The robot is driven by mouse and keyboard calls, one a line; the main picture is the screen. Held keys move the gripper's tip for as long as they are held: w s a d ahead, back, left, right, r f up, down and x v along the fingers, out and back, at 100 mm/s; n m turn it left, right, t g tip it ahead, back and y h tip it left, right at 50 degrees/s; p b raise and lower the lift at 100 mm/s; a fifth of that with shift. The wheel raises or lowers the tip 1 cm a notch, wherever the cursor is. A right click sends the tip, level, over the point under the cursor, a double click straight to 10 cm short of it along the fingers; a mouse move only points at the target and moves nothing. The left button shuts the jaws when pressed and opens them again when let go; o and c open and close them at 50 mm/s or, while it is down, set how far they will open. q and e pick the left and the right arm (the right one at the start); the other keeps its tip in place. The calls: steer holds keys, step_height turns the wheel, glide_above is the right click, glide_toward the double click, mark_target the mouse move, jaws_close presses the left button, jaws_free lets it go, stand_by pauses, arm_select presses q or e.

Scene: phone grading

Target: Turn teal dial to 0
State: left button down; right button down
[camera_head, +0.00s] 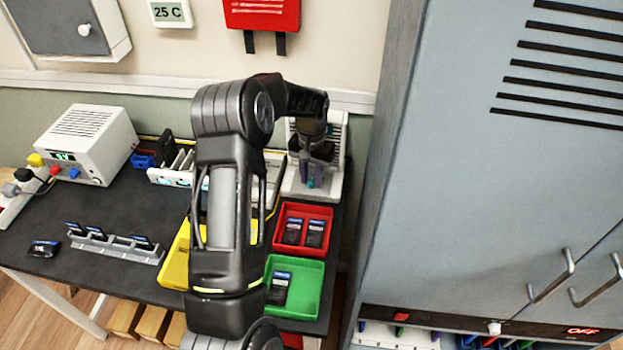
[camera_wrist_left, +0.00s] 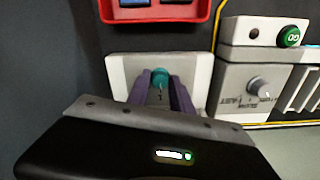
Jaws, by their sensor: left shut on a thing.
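The teal dial (camera_wrist_left: 160,77) sits on a white-grey panel (camera_wrist_left: 117,69) in the left wrist view, between the two purple-grey fingers. My left gripper (camera_wrist_left: 159,90) is shut on the dial. A small dark mark shows between the fingers below the dial, but I cannot tell the dial's setting. In the head view my left arm reaches over the table to a white-grey device (camera_head: 332,187) at the back right. There the gripper (camera_head: 314,168) points down at the dial (camera_head: 311,183), which is mostly hidden. My right gripper is not in view.
A red tray (camera_head: 277,240) and a green tray (camera_head: 316,300) holding phones stand in front of the device. A grey cabinet (camera_head: 470,200) rises close on the right.

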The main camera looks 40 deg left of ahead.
mark_target(311, 181)
arm_select(q)
steer(key=n+b, duration=0.2)
steer(key=n, duration=0.1)
steer(key=shift+f, duration=0.1)
steer(key=n+b, duration=0.1)
steer(key=n, duration=0.3)
stand_by(0.4)
steer(key=c, duration=1.1)
jaws_free()
steer(key=shift+c, duration=0.2)
step_height(311, 181, up, 8)
steer(key=shift+r+b, duration=0.1)
steer(key=shift+b, duration=0.7)
